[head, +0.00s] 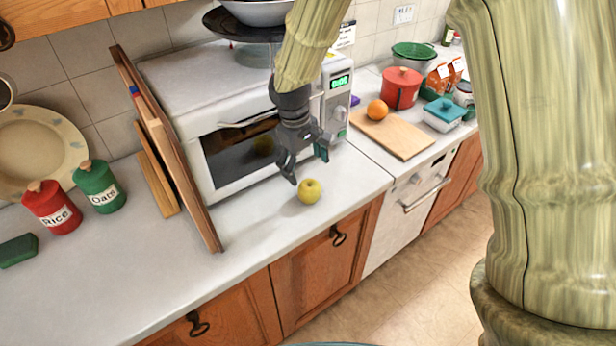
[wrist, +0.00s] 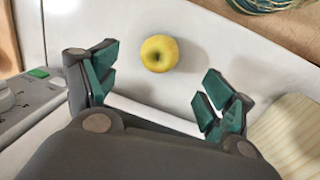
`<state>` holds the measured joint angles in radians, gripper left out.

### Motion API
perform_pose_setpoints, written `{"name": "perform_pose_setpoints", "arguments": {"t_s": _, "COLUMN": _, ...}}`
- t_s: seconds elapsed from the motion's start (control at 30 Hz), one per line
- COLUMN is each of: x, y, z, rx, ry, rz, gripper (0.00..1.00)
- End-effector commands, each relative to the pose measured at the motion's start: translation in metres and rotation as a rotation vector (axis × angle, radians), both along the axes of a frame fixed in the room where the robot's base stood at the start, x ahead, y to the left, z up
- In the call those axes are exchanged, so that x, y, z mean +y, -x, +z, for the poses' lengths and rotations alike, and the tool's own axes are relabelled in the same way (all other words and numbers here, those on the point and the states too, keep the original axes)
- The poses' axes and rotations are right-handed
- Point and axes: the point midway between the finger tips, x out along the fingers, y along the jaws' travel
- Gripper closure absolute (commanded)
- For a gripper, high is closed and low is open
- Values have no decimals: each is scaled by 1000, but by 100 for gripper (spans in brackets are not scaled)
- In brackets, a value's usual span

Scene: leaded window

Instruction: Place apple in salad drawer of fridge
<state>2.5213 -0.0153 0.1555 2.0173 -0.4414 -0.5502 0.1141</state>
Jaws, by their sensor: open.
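A yellow-green apple (head: 310,191) sits on the light grey countertop in front of the microwave, near the counter's front edge. My gripper (head: 308,168) is above the counter, just behind and above the apple in the head view. In the wrist view the apple (wrist: 159,53) lies beyond and between the two green-padded fingers of my gripper (wrist: 160,85), apart from both. The fingers are spread and hold nothing. No fridge or salad drawer can be made out in either view.
A white microwave (head: 240,140) stands behind the apple, with wooden boards (head: 165,150) leaning at its left. Rice (head: 52,207) and oats (head: 99,187) canisters stand further left. An orange (head: 377,110) and a cutting board (head: 400,136) are at the right. The front counter strip is clear.

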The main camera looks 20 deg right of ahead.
Motion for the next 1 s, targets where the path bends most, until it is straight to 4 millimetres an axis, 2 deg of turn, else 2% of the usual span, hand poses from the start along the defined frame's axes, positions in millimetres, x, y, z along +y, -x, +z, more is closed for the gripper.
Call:
{"name": "perform_pose_setpoints", "arguments": {"t_s": 0.2, "x": 0, "y": -8, "z": -27, "rx": 50, "ry": 21, "rz": 4, "gripper": 17}}
{"name": "perform_pose_setpoints", "arguments": {"t_s": 0.77, "x": -5, "y": -7, "z": -60, "rx": 57, "ry": 22, "rz": 5, "gripper": 17}}
{"name": "perform_pose_setpoints", "arguments": {"t_s": 1.0, "x": -10, "y": -5, "z": -81, "rx": 59, "ry": 23, "rz": 4, "gripper": 17}}
